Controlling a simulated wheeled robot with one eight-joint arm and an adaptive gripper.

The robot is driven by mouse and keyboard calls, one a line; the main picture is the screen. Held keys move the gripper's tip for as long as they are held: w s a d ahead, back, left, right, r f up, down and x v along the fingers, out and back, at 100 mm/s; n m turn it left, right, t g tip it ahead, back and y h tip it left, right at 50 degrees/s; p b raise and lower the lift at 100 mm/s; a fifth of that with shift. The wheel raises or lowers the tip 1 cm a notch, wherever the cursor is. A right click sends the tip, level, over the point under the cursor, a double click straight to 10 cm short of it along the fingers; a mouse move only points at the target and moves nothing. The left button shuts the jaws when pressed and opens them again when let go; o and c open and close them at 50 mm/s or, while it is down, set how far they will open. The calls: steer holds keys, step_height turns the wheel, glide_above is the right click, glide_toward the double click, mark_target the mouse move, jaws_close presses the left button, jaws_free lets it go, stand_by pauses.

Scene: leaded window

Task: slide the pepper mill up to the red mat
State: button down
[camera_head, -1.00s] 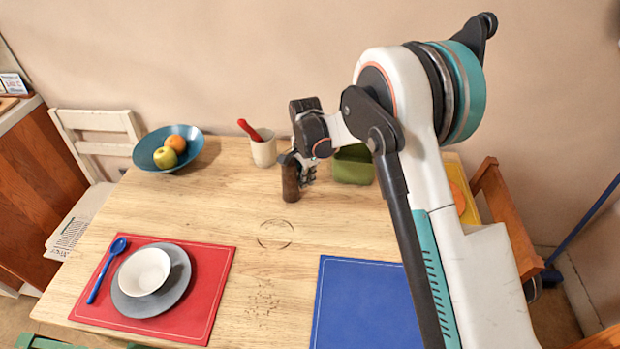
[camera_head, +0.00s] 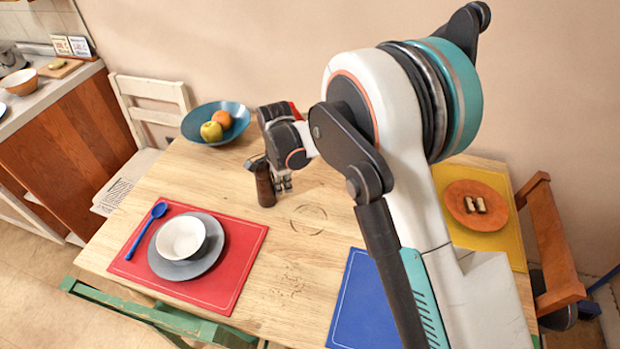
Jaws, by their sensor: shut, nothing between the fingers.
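The pepper mill (camera_head: 265,188) is a dark brown cylinder standing upright on the wooden table. The red mat (camera_head: 241,262) lies on the near left of the table. The mill's base is a short way beyond the mat's far right corner, with a strip of bare wood between them. My gripper (camera_head: 282,184) is shut with nothing between its fingers. It is low at the mill's right and far side, and overlaps the mill's top in view. Whether it touches the mill is hard to tell.
A grey plate (camera_head: 208,262) with a white bowl (camera_head: 180,238) and a blue spoon (camera_head: 147,229) lie on the red mat. A teal fruit bowl (camera_head: 236,110) stands behind. A blue mat (camera_head: 362,305) is at right. The wood around the ring mark (camera_head: 308,219) is clear.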

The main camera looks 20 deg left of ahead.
mark_target(266, 191)
steer(key=s+a, duration=0.3)
steer(key=a, duration=0.1)
steer(key=shift+s+a, duration=0.3)
steer(key=shift+s, duration=0.05)
steer(key=shift+w+d, duration=0.1)
steer(key=shift+w+d, duration=0.2)
steer(key=shift+d, duration=0.05)
steer(key=shift+w+d+f, duration=0.1)
steer(key=shift+w+d, duration=0.85)
steer(key=shift+d, duration=0.2)
step_height(266, 191, up, 10)
steer(key=p, duration=0.3)
steer(key=shift+d, duration=0.15)
